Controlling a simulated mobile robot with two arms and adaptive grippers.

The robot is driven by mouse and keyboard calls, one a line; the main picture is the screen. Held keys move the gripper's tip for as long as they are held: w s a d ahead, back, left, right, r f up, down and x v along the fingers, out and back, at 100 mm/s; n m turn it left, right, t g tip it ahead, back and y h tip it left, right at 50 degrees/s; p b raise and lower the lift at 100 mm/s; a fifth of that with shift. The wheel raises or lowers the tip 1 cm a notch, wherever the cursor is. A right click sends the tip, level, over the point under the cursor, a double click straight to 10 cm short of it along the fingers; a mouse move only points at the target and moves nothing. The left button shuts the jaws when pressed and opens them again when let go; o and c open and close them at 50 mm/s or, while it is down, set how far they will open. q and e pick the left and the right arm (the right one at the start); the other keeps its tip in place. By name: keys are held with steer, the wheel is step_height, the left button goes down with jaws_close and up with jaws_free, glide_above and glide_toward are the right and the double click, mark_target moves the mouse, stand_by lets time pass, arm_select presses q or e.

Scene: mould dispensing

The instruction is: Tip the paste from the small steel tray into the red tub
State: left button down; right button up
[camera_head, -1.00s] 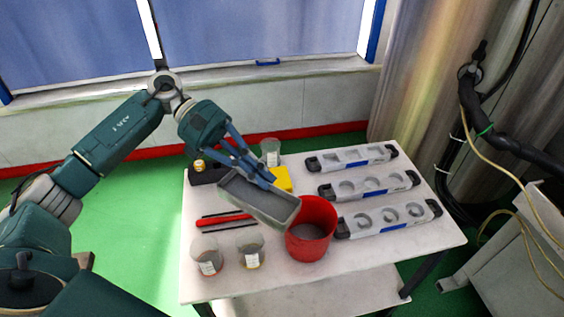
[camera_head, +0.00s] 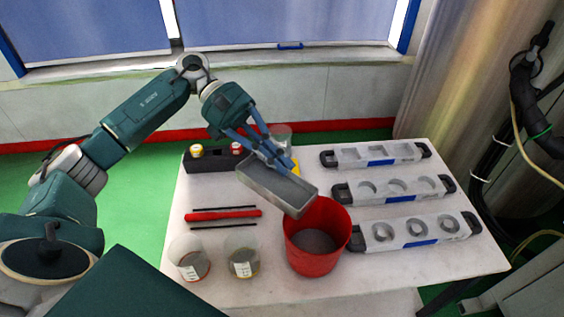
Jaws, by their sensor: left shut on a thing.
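My left gripper (camera_head: 270,158) is shut on the small steel tray (camera_head: 272,187), a grey rectangular pan. It holds the tray above the table, tilted down to the right, with its lower right end over the rim of the red tub (camera_head: 316,262). The tub stands upright on the table and has grey material in its bottom. I cannot tell how much paste is in the tray. My right gripper is not in view.
On the white table (camera_head: 290,289) stand two clear cups (camera_head: 188,262) (camera_head: 242,256) at front left. A red rod (camera_head: 222,215) lies between dark sticks. A black holder (camera_head: 208,163), a yellow block (camera_head: 290,165) and another clear cup are behind. Three moulds (camera_head: 385,191) fill the right.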

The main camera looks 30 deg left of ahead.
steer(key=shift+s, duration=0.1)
arm_select(q)
steer(key=shift+s+d+r+y+p, duration=0.1)
steer(key=shift+d+r+y+p, duration=0.75)
steer(key=shift+y, duration=0.15)
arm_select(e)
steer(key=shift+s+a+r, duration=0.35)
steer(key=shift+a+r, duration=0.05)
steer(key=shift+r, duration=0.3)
arm_select(q)
steer(key=shift+f, duration=0.1)
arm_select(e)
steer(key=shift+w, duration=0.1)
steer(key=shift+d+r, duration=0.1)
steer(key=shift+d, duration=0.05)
arm_select(q)
steer(key=shift+s+d+r+t+y+p, duration=0.1)
steer(key=shift+r+t+y+p, duration=0.05)
steer(key=shift+r+y+p, duration=0.35)
steer(key=shift+d+r+t+y+p, duration=0.1)
steer(key=shift+r+t+y+p, duration=0.05)
steer(key=shift+r+y+p, duration=0.3)
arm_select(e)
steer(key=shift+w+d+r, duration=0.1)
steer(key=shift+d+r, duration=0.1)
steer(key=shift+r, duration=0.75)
